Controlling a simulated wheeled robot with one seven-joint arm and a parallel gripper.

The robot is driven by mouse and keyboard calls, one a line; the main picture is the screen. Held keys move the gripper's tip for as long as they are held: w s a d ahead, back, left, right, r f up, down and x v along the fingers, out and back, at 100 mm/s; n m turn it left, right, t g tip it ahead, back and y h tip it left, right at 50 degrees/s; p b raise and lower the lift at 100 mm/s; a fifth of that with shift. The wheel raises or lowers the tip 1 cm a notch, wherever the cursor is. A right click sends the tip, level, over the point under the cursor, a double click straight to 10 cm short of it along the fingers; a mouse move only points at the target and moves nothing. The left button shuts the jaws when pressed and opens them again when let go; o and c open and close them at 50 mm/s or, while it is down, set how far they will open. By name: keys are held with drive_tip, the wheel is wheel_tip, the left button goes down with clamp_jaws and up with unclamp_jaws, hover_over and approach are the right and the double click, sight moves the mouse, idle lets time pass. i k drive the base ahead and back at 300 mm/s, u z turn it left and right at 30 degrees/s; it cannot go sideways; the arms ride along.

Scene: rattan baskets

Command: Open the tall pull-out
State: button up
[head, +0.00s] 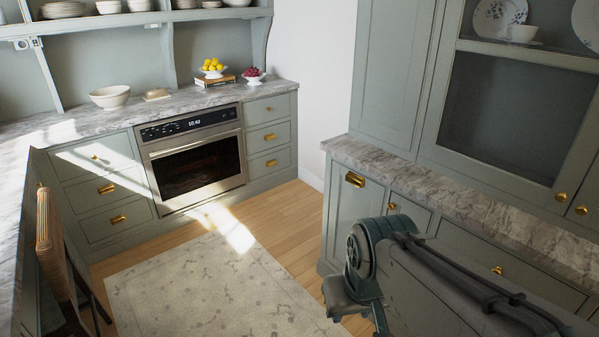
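The tall pull-out (352,215) is a narrow grey-green front at the left end of the right-hand counter run. It looks shut, flush with the cabinet. Its brass cup handle (355,179) sits near the top, under the marble worktop. My dark arm reaches in from the lower right and passes in front of the cabinets. The end of my arm, with my gripper (355,302), is low in front of the pull-out's lower part, apart from the handle. The fingers are not clear, and the lower part of the front is partly hidden.
Beside the pull-out are drawers with brass knobs (497,270). An oven (197,165) stands between drawer stacks across the room. A patterned rug (205,290) covers the floor. A woven chair (55,240) is at the left. The wood floor (290,225) before the pull-out is clear.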

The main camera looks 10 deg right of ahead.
sight(354, 197)
drive_tip(key=u, duration=0.3)
drive_tip(key=i, duration=1.2)
drive_tip(key=z, duration=0.6)
